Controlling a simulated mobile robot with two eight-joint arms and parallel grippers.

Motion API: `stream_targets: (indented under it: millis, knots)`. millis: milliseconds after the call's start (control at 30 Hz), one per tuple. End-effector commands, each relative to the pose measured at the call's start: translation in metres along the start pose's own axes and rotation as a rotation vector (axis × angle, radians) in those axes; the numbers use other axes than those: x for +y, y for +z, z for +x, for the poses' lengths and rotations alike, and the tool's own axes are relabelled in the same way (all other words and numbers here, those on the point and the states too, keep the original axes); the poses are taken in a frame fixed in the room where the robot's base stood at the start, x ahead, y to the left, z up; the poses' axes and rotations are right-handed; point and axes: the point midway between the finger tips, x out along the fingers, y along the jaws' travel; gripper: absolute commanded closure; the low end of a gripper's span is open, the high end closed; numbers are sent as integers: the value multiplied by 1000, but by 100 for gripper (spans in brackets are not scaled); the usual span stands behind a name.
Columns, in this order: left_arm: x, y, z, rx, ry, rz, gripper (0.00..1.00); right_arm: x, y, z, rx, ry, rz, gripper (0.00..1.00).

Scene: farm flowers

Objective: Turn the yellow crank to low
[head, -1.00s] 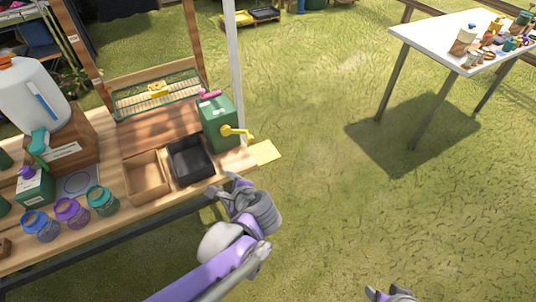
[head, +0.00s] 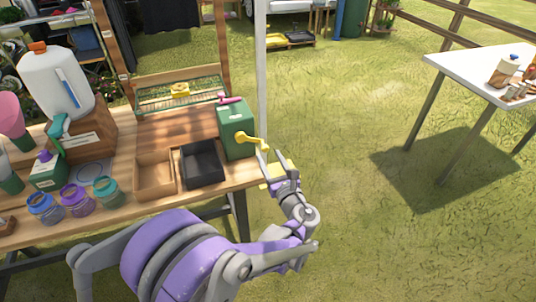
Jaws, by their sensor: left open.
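The yellow crank (head: 253,141) sticks out from the right side of a green box (head: 236,128) at the right end of the wooden bench. Its arm runs to the right, with the handle end close to my gripper. I cannot tell whether the fingers touch the crank. A pink part (head: 230,99) sits on top of the box. My right gripper is out of view.
A black tray (head: 219,170) and a wooden tray (head: 142,185) lie left of the box. Jars, including a teal one (head: 107,191), stand at the bench front. A white post (head: 261,70) rises behind the box. Grass to the right is open up to a white table (head: 470,67).

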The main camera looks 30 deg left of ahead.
Motion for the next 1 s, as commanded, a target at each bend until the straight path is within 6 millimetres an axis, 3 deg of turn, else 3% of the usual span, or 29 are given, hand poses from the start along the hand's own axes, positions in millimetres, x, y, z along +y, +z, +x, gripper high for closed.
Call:
stream_targets:
  millis: [200, 533, 867, 1000]
  knots:
    - [0, 0, 24, 0, 2, -1, 41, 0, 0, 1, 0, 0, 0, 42]
    - [0, 0, 27, 1, 0, -2, 41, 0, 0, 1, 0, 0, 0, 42]
    - [0, 0, 27, 1, 0, -2, 98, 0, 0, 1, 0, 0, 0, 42]
    - [0, 0, 27, 1, 0, -2, 100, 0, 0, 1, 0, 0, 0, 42]
